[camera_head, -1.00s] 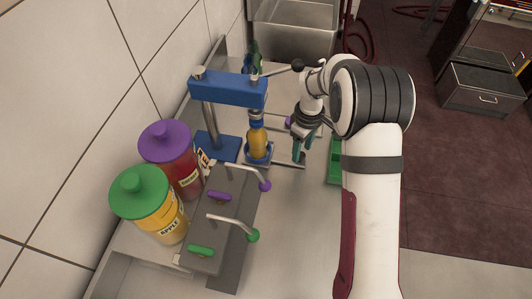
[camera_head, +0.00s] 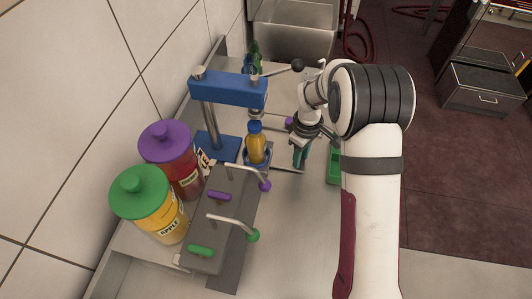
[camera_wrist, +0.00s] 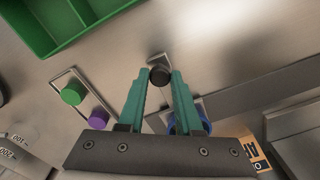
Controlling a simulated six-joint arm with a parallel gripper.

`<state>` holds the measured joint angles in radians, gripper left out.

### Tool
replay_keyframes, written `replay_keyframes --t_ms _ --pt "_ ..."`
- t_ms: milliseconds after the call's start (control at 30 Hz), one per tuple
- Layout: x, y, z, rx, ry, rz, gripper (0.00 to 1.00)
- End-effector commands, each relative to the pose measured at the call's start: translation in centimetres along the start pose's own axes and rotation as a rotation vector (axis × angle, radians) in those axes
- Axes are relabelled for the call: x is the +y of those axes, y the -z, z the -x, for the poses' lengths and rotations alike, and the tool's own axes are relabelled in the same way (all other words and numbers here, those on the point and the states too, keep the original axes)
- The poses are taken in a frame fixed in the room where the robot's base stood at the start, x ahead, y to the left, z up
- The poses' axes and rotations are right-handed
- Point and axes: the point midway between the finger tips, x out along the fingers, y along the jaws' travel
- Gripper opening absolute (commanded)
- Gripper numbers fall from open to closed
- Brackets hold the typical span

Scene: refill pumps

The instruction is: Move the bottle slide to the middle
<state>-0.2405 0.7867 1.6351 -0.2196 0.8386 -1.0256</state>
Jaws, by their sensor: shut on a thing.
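A small amber bottle (camera_head: 257,148) with a blue cap stands upright in a blue holder (camera_head: 266,158), under the blue press head (camera_head: 228,88). In the wrist view, part of a round blue piece (camera_wrist: 203,115), likely the holder, shows behind my right finger. My gripper (camera_head: 299,166) is low over the counter, just right of the bottle. In the wrist view my gripper (camera_wrist: 159,82) has its teal fingers shut on a black knob (camera_wrist: 160,76).
A green tray (camera_head: 334,165) lies right of my gripper. Red (camera_head: 184,176) and yellow (camera_head: 165,225) jars and a dispenser with purple and green levers (camera_head: 222,232) stand at the left. Green (camera_wrist: 71,92) and purple (camera_wrist: 98,117) round pieces sit nearby in the wrist view.

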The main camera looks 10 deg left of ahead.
Motion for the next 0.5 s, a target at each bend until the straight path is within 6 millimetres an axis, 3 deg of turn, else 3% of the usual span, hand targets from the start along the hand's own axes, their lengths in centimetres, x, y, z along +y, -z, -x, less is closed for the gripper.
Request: replay_keyframes --t_ms 300,500 --pt "-3.1 -1.8 0.1 0.000 0.000 0.001 0.00" --pt "-3.9 -2.2 0.0 0.000 0.000 0.000 0.00"
